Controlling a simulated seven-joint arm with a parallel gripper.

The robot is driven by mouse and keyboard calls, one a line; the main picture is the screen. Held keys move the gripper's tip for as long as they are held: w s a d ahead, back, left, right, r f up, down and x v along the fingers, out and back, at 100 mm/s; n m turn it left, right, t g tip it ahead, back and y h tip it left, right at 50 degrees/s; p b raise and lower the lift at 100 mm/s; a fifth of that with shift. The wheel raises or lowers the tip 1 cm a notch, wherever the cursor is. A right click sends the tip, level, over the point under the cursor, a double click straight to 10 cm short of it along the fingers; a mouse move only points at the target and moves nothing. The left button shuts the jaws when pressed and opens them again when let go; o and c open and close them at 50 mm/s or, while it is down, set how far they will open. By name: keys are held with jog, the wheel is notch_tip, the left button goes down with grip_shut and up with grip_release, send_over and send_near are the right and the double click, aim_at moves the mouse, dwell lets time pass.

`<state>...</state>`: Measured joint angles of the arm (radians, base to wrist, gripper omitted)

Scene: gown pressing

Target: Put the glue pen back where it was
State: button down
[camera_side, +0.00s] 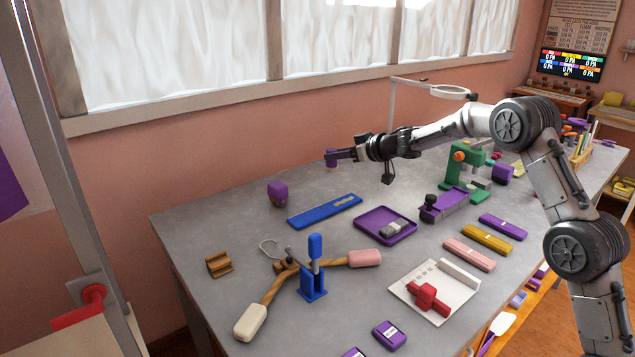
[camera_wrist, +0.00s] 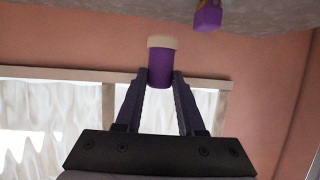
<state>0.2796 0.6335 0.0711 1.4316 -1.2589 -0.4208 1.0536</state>
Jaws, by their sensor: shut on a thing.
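My gripper (camera_side: 340,155) is held out level above the back of the grey table, near the wall. It is shut on a short purple cylinder (camera_side: 331,160). In the wrist view the cylinder (camera_wrist: 161,66) sits between the two fingertips (camera_wrist: 160,80) and has a cream end. I cannot tell for certain that it is the glue pen. A blue stand (camera_side: 313,284) with a blue-handled tool (camera_side: 315,246) stands at the table's front middle. A small brown wooden rest (camera_side: 219,264) lies empty at the left.
A purple block (camera_side: 278,190) stands at the back left; it also shows in the wrist view (camera_wrist: 207,19). A blue ruler-like strip (camera_side: 325,211), a purple tray (camera_side: 368,226) and a green press (camera_side: 445,165) are nearby. A padded wooden frame (camera_side: 272,289) lies around the blue stand.

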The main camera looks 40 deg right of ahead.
jog(key=w+f, duration=0.2)
jog(key=w, duration=0.1)
jog(key=w+d+f, duration=0.1)
jog(key=w+f, duration=0.2)
jog(key=w, duration=0.1)
jog(key=w+f, duration=0.3)
jog(key=w, duration=0.1)
jog(key=shift+d+f, duration=0.25)
jog(key=shift+d, duration=0.1)
jog(key=shift+f, duration=1.55)
jog(key=shift+f, duration=0.15)
jog(key=c, duration=0.5)
grip_release()
